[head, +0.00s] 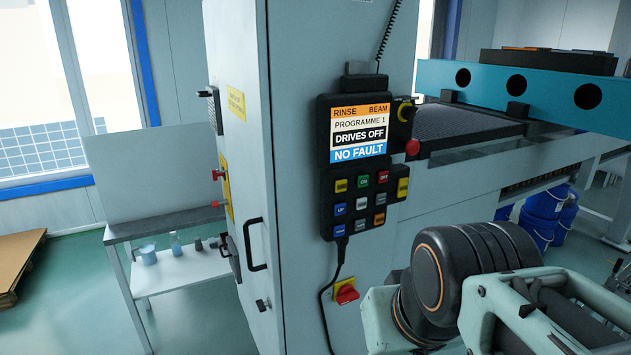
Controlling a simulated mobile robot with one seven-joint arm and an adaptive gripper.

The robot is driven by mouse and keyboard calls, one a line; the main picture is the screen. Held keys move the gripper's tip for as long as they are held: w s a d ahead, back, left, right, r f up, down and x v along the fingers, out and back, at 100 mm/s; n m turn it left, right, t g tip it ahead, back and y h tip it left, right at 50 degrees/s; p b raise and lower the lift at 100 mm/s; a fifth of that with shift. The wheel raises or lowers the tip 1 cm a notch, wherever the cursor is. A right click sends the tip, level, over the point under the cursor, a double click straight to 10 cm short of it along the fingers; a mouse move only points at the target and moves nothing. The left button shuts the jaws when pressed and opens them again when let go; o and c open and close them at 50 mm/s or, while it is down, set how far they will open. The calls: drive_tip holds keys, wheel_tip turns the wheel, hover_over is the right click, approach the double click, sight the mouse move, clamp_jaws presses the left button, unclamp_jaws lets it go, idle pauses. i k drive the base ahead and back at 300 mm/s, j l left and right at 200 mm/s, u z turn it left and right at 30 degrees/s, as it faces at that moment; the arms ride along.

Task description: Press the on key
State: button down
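A dark handheld pendant (325,165) is mounted upright on the face of the grey cabinet. Its lit screen (360,132) reads RINSE BEAM, PROGRAMME 1, DRIVES OFF, NO FAULT. Below the screen is a keypad of coloured keys. The green key (363,181), which seems to be marked ON, is in the top row between a yellow key (341,186) and a red key (382,177). Nothing touches or covers these keys. Parts of my arm show at the lower right, apart from the pendant. My gripper's fingertips are not visible.
A red knob (412,147) and a dark round switch (405,111) are right of the pendant. A red-and-yellow rotary switch (346,291) is below it. A cable hangs from the pendant, and a black handle (256,244) stands left. A teal beam (540,85) spans the upper right.

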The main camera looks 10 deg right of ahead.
sight(362, 180)
drive_tip(key=j+z, duration=0.7)
drive_tip(key=j, duration=0.15)
drive_tip(key=k+j+z, duration=0.15)
drive_tip(key=j+z, duration=0.25)
drive_tip(key=l+z, duration=0.25)
drive_tip(key=l, duration=0.15)
drive_tip(key=j+u, duration=0.2)
drive_tip(key=j, duration=0.3)
